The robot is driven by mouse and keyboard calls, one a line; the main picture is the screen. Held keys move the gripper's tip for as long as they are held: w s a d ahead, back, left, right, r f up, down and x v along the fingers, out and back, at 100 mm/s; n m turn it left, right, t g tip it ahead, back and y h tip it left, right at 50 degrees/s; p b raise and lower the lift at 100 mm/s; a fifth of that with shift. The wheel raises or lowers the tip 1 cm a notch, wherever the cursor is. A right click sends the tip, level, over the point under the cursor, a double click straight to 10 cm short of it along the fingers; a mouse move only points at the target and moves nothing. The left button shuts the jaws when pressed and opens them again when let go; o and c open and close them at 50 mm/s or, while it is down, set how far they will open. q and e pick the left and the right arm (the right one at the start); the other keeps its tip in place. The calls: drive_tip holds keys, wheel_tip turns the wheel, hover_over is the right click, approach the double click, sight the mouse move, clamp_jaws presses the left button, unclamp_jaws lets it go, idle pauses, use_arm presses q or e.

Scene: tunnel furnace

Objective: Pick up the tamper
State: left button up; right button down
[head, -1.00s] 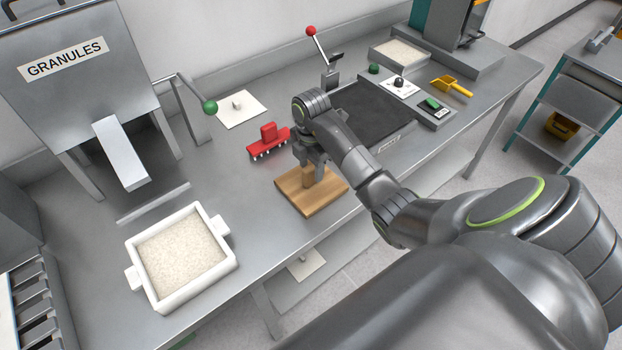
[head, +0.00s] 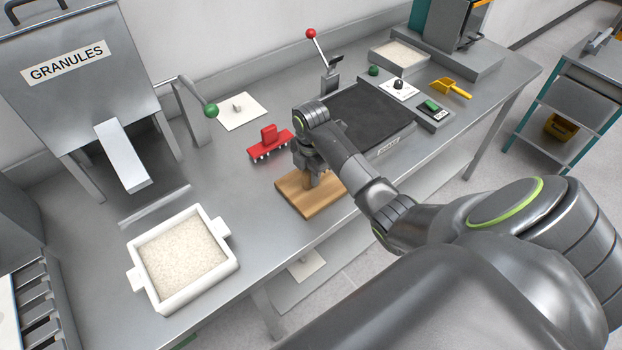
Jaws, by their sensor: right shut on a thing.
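The tamper (head: 310,203) is a flat wooden plate with an upright wooden handle. It rests on the steel bench in the middle of the view, near the front edge. My right gripper (head: 312,172) is above the plate, pointing down, with its fingers shut on the tamper's handle. The wrist and fingers hide much of the handle. The plate looks flat on the bench. My left gripper is not in view.
A red toothed tool (head: 270,144) lies just behind the tamper. A white mould (head: 146,287) filled with granules stands at the left, below the hopper chute (head: 122,158). A dark plate (head: 372,117) lies to the right. Bare bench separates the mould from the tamper.

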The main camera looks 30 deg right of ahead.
drive_tip(key=shift+r, duration=0.1)
wheel_tip(320, 180, up, 5)
drive_tip(key=shift+w+r+b, duration=0.1)
drive_tip(key=shift+b, duration=0.75)
wheel_tip(320, 180, up, 3)
drive_tip(key=p, duration=0.3)
drive_tip(key=shift+r+p, duration=0.85)
drive_tip(key=shift+p, duration=0.15)
drive_tip(key=c, duration=1.8)
unclamp_jaws()
drive_tip(key=c, duration=0.3)
